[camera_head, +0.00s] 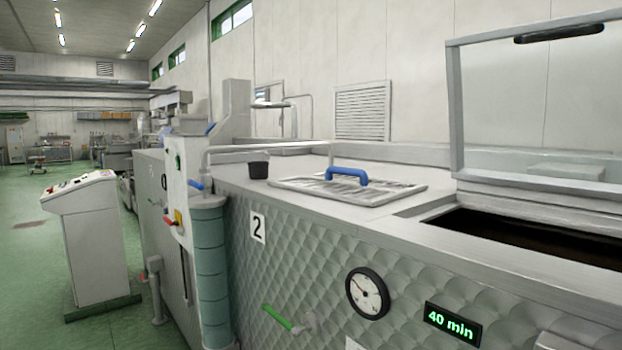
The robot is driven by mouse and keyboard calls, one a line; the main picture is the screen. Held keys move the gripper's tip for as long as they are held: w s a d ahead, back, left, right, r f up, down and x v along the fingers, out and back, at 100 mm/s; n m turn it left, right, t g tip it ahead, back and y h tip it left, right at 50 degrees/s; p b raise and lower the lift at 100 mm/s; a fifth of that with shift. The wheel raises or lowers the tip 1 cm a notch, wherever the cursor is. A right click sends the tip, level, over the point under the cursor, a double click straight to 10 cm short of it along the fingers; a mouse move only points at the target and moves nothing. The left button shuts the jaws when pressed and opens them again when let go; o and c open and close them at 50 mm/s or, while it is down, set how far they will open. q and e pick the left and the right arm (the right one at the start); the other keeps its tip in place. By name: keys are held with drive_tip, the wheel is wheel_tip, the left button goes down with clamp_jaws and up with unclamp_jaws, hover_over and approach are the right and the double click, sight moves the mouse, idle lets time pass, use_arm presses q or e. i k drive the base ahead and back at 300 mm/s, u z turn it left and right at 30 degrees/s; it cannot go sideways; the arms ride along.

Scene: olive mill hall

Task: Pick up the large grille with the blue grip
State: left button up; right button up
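The large grille (397,191) is a flat, grey metal panel. It lies on the top of the quilted steel machine marked 2. Its blue grip (347,175) is an arched handle standing up near the middle of the grille. The whole grip shows, with nothing in front of it. Neither of my grippers is in view.
A dark cup (258,165) stands on the machine top left of the grille. Right of the grille is an open hatch (530,232) with a raised transparent lid (455,110). A gauge (367,293) and green lever (277,317) are on the front.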

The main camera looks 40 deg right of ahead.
sight(355, 174)
drive_tip(key=i, duration=1.65)
drive_tip(key=z, duration=1.5)
